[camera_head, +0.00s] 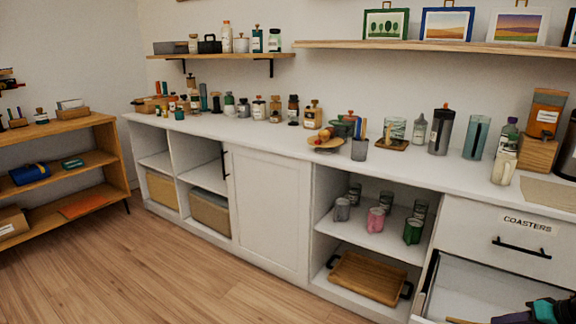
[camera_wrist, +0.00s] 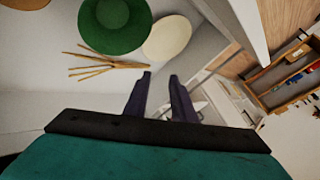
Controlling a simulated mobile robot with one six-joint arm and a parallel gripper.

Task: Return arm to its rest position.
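My gripper (camera_wrist: 160,100) shows in the wrist view with its two dark fingers apart and nothing between them. In the head view, part of my arm with teal and dark sections (camera_head: 545,312) enters at the bottom right corner, over an open white drawer (camera_head: 480,285). The fingertips are not clear there. In the wrist view, a green disc (camera_wrist: 115,25), a cream disc (camera_wrist: 167,38) and a bundle of thin brown sticks (camera_wrist: 95,65) lie on a pale surface beyond the fingers, apart from them.
A closed drawer labelled COASTERS (camera_head: 520,225) with a black handle is above the open one. The long white counter (camera_head: 240,127) holds several bottles, jars and cups. An open cubby holds cups and a wooden tray (camera_head: 368,278). The wooden floor (camera_head: 150,270) at left is clear.

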